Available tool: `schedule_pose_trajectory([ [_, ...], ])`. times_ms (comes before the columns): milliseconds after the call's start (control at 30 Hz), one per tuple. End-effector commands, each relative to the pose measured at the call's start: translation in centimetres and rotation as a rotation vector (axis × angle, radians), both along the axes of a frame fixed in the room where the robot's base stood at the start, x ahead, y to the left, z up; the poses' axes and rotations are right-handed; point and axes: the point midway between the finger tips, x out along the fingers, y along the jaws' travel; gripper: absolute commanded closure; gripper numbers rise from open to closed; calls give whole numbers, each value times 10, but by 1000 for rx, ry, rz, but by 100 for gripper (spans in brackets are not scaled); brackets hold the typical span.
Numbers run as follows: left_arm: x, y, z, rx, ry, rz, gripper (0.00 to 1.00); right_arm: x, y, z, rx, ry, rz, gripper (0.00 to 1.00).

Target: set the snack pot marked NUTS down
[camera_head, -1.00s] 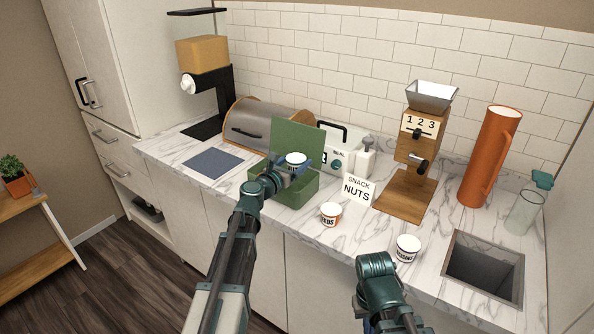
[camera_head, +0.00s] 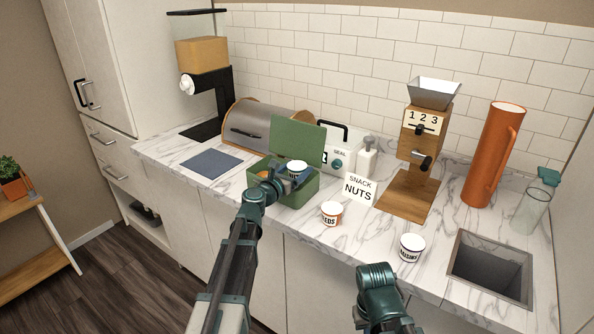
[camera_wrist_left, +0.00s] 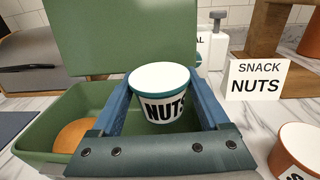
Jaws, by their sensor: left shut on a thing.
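The white snack pot marked NUTS (camera_head: 297,167) has a teal rim and is upright. My left gripper (camera_head: 291,174) is shut on it, with a blue finger on each side in the left wrist view (camera_wrist_left: 163,103). The pot (camera_wrist_left: 162,80) is at the right part of the open green lunch box (camera_head: 303,197), whose lid stands up behind. A sign reading SNACK NUTS (camera_head: 358,189) stands right of the box. Only part of my right arm shows, without its fingers.
A round orange-brown item (camera_wrist_left: 75,136) lies in the box's left part. An orange-banded pot (camera_head: 331,213) and another white pot (camera_head: 411,247) stand on the counter to the right.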

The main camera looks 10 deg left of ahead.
Motion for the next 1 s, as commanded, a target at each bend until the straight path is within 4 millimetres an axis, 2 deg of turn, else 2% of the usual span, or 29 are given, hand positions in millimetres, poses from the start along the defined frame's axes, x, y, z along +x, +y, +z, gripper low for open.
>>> schedule_pose_trajectory([
  [300, 0, 0, -7, 0, 0, 0, 80, 0, 0, -7, 0, 0, 0, 100],
  [333, 0, 0, -7, 0, 0, 0, 20, 0, 0, -7, 0, 0, 0, 100],
  [433, 0, 0, -7, 0, 0, 0, 2, 0, 0, -7, 0, 0, 0, 100],
  [700, 0, 0, -6, 0, 0, 0, 0, 0, 0, -6, 0, 0, 0, 100],
  [867, 0, 0, 9, 0, 0, 0, 0, 0, 0, 9, 0, 0, 0, 100],
  [1000, -31, 7, 7, 0, 0, 2, 0, 0, 0, 7, 0, 0, 0, 100],
])
